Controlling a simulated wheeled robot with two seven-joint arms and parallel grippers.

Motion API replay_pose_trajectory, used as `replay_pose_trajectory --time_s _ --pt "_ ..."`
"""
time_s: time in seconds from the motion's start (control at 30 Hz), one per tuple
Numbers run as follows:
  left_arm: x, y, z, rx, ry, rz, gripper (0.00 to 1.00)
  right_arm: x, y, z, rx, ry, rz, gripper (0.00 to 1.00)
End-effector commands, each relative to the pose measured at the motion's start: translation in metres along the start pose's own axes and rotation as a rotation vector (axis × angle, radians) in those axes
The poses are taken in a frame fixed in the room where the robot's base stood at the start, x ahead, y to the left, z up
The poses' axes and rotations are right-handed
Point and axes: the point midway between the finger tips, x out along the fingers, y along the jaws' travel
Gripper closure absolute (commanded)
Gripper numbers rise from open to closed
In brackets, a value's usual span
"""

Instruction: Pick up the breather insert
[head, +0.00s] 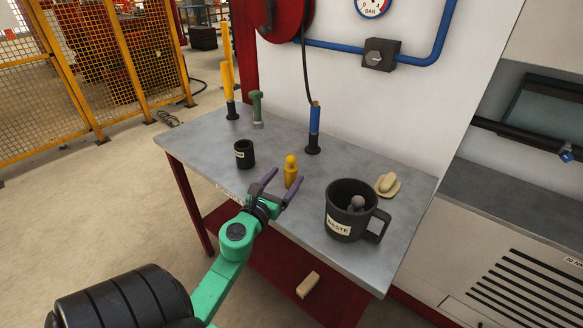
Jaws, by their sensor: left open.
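A small yellow-orange piece with a rounded top (291,168) stands upright on the grey bench; it may be the breather insert, but no readable label confirms this. My left gripper (286,176) reaches in from the lower left with its two purple fingers spread. The yellow piece appears between or just beyond the fingertips, and I cannot tell whether they touch it. Its lower part is partly covered by a finger. My right gripper is not in view.
On the grey bench (195,138) stand a black cup (244,155), a dark mug labelled WASTE (340,226) with a grey round-topped thing inside, a beige piece (386,185), a green tool (256,107) and a blue-handled tool (314,120). A beige block (307,285) lies on the red lower shelf.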

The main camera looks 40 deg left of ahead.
Motion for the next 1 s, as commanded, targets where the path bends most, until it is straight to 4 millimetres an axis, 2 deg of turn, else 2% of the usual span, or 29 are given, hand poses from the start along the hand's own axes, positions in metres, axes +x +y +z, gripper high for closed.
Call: replay_pose_trajectory --time_s 0.1,0.4,0.63,0.67,0.8,0.87,1.0 --pt "0.017 0.0 0.001 -0.001 -0.001 0.0 0.18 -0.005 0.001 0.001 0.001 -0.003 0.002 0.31" --pt "0.066 0.0 -0.003 -0.004 0.0 0.0 0.18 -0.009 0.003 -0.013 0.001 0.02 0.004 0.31" --pt "0.07 0.0 -0.005 -0.002 0.002 0.0 0.18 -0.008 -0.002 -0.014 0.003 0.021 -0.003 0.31" --pt "0.07 0.0 -0.005 -0.002 0.002 0.0 0.26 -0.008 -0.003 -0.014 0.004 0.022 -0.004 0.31" --pt "0.07 0.0 -0.005 -0.002 0.002 0.0 0.79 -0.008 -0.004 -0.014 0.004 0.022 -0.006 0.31" --pt "0.07 0.0 -0.005 -0.003 0.002 0.0 1.0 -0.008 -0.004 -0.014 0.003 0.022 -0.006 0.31" --pt "0.069 0.001 -0.005 -0.003 0.002 0.0 1.0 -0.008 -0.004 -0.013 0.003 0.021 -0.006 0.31"
